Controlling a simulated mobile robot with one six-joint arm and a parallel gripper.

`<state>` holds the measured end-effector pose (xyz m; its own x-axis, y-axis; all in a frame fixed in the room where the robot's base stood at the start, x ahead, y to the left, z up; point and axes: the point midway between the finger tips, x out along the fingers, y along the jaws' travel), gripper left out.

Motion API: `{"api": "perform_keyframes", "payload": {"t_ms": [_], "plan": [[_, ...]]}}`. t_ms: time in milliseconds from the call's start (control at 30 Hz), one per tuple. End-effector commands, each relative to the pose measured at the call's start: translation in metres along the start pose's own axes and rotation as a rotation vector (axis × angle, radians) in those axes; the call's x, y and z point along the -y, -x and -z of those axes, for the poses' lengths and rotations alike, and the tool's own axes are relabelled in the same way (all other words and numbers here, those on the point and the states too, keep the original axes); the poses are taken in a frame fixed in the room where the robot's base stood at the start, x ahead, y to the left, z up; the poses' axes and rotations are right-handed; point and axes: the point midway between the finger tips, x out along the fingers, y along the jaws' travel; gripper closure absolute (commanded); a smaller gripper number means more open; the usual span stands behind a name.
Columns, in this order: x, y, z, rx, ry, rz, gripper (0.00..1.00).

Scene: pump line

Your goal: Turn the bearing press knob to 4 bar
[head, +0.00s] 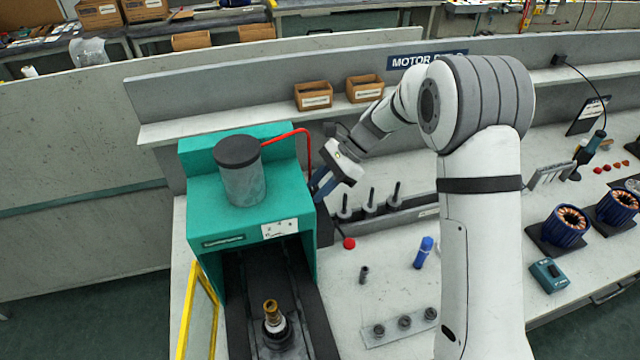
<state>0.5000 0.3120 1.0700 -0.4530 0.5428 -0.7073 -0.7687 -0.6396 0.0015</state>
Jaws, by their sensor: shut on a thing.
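The bearing press (205,215) is a teal frame with a grey cylinder (241,172) on top and a red hose running to its right side. My gripper (318,190) is at the right side of the press, near the lower end of the hose, with its jaws shut on the knob there. The knob itself is hidden behind the jaws and the press edge. The knob's scale and its pressure reading cannot be read. A brass-topped shaft (272,312) stands upright in the press opening.
A red button (348,243), a blue bottle (424,252) and a small dark cylinder (364,274) are on the bench right of the press. Upright spindles (370,200) stand behind them. A yellow-framed guard (201,310) is at the front left. Two cardboard bins (313,96) sit on the shelf.

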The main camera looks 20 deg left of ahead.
Motion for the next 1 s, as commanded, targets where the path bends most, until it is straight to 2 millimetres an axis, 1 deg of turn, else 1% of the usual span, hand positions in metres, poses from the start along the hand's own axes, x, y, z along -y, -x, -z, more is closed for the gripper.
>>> {"api": "perform_keyframes", "payload": {"t_ms": [267,300,400,633,733,867,1000], "plan": [[0.002,0.002,-0.001,0.0,0.008,0.0,0.93],[0.002,0.002,-0.001,0.0,0.007,0.0,0.69],[0.002,0.002,-0.001,0.0,0.007,0.0,0.61],[0.001,0.002,0.0,0.0,0.006,-0.001,0.61],[0.002,0.008,0.001,-0.001,0.006,0.001,0.61],[0.002,0.027,0.003,-0.002,0.007,0.003,0.61],[0.002,0.052,0.002,-0.002,0.008,0.004,0.61]]}}
